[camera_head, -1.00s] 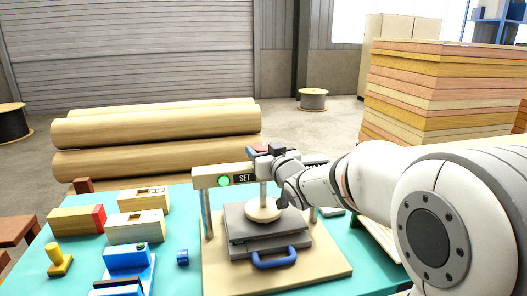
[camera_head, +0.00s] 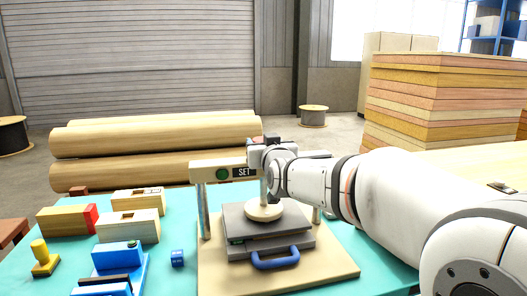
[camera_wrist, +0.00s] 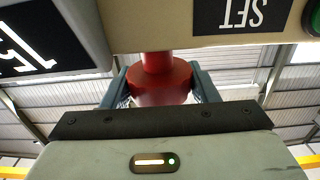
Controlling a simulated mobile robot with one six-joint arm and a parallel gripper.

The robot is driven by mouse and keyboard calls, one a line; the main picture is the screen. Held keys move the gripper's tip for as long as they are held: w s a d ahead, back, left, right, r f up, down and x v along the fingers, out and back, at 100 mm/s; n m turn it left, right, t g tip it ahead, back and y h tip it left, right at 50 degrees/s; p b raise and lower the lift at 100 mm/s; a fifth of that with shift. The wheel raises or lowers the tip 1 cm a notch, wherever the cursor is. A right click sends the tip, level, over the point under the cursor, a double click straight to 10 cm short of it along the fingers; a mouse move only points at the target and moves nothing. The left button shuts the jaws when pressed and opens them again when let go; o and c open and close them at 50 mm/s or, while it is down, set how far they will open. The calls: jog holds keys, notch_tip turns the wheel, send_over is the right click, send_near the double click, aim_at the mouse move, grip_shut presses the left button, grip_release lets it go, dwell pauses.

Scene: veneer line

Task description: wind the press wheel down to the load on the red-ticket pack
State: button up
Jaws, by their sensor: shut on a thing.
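The press has a cream beam (camera_head: 208,173) on metal posts, with a dark "SET" panel (camera_head: 243,172) and a dark green lamp (camera_head: 222,174). A round pale pressing foot (camera_head: 263,212) rests on the dark grey plates (camera_head: 235,214), which have a blue handle (camera_head: 275,258) in front. In the wrist view my gripper (camera_wrist: 160,92) is shut on a red round knob (camera_wrist: 163,78) on a red shaft, taken as the press wheel. No red ticket is clear on the pack.
Left on the teal table (camera_head: 170,280) are pale wooden boxes (camera_head: 128,226), a red-ended block (camera_head: 66,219), a yellow stamp-like piece (camera_head: 44,258), a blue cube (camera_head: 177,258) and a blue fixture (camera_head: 118,258). In the wrist view a white-figured display (camera_wrist: 25,45) stands close at left.

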jog(key=o, duration=1)
jog(key=shift+c, duration=0.2)
jog(key=v, duration=0.7)
jog(key=shift+s, duration=0.4)
jog(key=shift+d, duration=0.15)
jog(key=s+d+f+m+g+h+p, duration=0.1)
jog(key=s+d+f+g+p, duration=0.1)
jog(key=s+d+g+p, duration=0.3)
jog(key=s+d+f+m+g+h+p, duration=0.1)
jog(key=s+d+f+g+h+p, duration=0.1)
jog(key=s+d+g+p, duration=0.3)
jog(key=s+d+f+m+g+h+p, duration=0.1)
jog(key=s+d+g+p, duration=0.3)
jog(key=s+p, duration=0.5)
jog(key=s+d+f+h, duration=0.1)
jog(key=s+d, duration=0.1)
jog(key=s, duration=0.5)
jog(key=shift+s+d+g, duration=0.2)
jog(key=shift+d+g, duration=0.05)
jog(key=shift+g, duration=0.15)
